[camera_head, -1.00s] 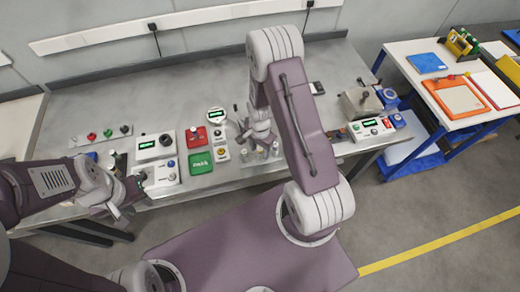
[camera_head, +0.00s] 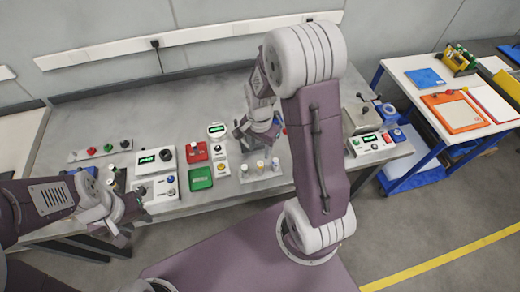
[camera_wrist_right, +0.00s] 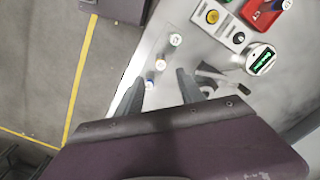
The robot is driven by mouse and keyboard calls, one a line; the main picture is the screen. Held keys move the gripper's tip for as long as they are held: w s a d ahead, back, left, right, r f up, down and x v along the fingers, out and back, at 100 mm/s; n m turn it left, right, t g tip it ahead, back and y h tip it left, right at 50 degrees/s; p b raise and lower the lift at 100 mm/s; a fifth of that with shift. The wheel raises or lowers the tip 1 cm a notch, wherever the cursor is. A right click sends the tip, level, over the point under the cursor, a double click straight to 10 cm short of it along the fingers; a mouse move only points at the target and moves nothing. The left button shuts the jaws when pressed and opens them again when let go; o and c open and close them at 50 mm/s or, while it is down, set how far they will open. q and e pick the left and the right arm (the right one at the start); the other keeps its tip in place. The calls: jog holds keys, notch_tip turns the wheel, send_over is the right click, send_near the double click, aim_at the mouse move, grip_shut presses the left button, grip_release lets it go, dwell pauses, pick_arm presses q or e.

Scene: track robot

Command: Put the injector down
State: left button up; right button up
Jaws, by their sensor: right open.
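My right gripper (camera_wrist_right: 160,78) is open above the workbench. In the right wrist view, a row of small capped vials (camera_wrist_right: 160,64) shows between and beyond its two fingers. No thing is clearly held between them. A grey item with a thin handle (camera_wrist_right: 212,76) lies beside the right finger; I cannot tell whether it is the injector. In the head view, my right gripper (camera_head: 260,141) is just behind the vials (camera_head: 260,165) and partly hidden by its own arm. My left gripper (camera_head: 122,217) hangs at the front left bench edge, its jaws unclear.
On the workbench (camera_head: 105,117) stand a green box (camera_head: 201,179), a red device (camera_head: 196,152), a white device with a display (camera_head: 155,160) and a knob strip (camera_head: 107,150). A white table (camera_head: 405,63) with trays stands right. The bench's rear is clear.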

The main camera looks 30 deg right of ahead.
jog(key=s+a+r+n+t+b, duration=0.1)
jog(key=s+a+r+n, duration=0.2)
jog(key=s+n, duration=0.5)
jog(key=a+n, duration=0.1)
jog(key=n, duration=0.3)
jog(key=shift+a+r, duration=0.3)
dwell(1.2)
